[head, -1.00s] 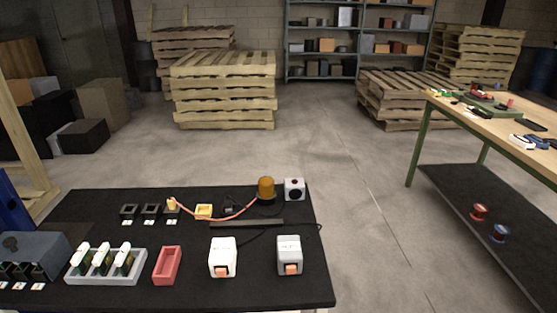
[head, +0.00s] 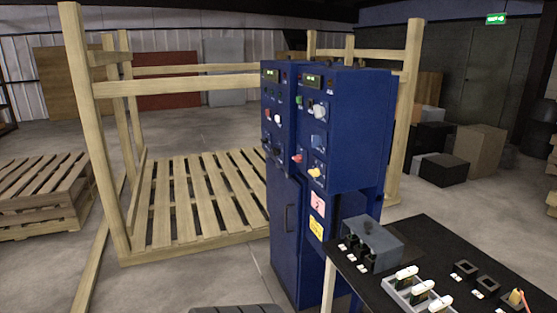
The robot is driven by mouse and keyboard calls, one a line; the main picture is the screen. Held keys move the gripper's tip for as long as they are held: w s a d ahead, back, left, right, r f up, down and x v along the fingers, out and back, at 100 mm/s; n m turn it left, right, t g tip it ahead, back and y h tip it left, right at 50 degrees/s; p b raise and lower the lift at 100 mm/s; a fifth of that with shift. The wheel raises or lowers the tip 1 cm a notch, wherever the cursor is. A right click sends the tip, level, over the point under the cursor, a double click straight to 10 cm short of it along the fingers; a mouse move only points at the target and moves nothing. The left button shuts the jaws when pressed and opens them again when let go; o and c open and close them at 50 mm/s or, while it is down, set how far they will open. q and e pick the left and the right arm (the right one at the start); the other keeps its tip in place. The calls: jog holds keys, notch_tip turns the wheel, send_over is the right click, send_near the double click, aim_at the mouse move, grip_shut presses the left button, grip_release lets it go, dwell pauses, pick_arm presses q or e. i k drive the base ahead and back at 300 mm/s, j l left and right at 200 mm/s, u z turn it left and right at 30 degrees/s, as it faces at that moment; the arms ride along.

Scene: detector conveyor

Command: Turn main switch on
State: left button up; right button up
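A tall blue control cabinet (head: 360,130) stands right of the middle in the head view. Its narrow front faces carry small displays, several knobs and coloured buttons, with a white round knob (head: 320,112), a red one (head: 297,158) and a yellow one (head: 314,171) among them. I cannot tell which of these is the main switch, nor its position. Neither of my grippers is in view.
A black table (head: 440,240) at the lower right holds a grey box (head: 372,240) and a grey tray (head: 396,291) with white-topped pieces. A wooden frame (head: 88,130) and pallet floor (head: 200,200) stand left of the cabinet. Open concrete floor lies at the lower left.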

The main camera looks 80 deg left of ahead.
aim_at(298, 159)
jog(key=u, duration=2.25)
jog(key=z, duration=0.3)
